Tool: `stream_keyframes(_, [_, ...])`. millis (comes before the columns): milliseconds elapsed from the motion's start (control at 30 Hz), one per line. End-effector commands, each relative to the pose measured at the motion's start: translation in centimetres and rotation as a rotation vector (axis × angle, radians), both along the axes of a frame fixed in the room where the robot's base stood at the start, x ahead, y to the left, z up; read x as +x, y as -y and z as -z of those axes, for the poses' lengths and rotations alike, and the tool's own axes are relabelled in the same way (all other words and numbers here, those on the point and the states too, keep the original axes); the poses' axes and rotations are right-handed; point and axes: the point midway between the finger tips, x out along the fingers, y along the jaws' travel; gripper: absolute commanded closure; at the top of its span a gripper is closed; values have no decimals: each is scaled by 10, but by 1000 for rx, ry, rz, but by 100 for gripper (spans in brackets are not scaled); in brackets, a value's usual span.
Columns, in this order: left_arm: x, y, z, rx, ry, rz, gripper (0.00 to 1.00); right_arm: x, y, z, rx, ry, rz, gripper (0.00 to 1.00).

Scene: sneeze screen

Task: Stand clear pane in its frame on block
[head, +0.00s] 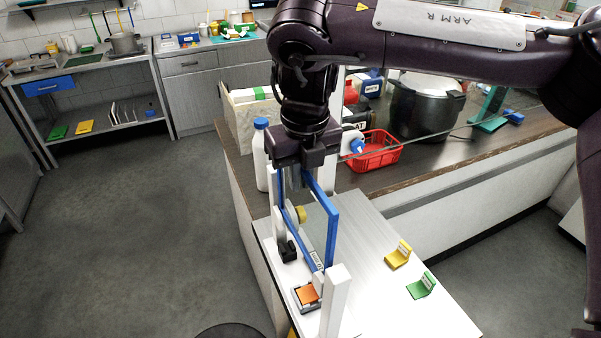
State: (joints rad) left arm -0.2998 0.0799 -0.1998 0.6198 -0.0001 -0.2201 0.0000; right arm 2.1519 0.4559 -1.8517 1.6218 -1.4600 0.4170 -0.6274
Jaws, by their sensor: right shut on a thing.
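The clear pane (317,225) stands in a blue frame (333,228), roughly upright, above the near left part of the white table. My right gripper (297,180) comes down from above and is shut on the top of this frame. White posts stand near the two ends of the frame: a near post (335,302) and a far one (277,190), partly hidden. I cannot tell whether the frame's lower edge touches anything below it. I cannot make out the block for certain. My left gripper is out of view.
An orange piece (307,294) in a small grey holder, a black piece (288,251) and a yellow knob (300,214) are close to the frame. Yellow (398,255) and green (422,286) stands sit right. A white bottle (261,160) and red basket (374,155) stand behind.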

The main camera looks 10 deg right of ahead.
Motion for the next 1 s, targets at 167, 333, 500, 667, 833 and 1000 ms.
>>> stream_keyframes(167, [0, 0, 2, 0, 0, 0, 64, 0, 0, 3, 0, 2, 0, 100])
stream_keyframes(333, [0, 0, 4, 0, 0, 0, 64, 0, 0, 7, 0, 2, 0, 100])
stream_keyframes(500, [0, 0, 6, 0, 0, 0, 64, 0, 0, 10, 1, 2, 0, 100])
stream_keyframes(667, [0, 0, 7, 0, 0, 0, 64, 0, 0, 13, 1, 1, 0, 100])
stream_keyframes(833, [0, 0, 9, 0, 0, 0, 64, 0, 0, 17, 1, 1, 0, 100])
stream_keyframes(1000, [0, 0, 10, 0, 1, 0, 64, 0, 0, 20, 1, 1, 0, 100])
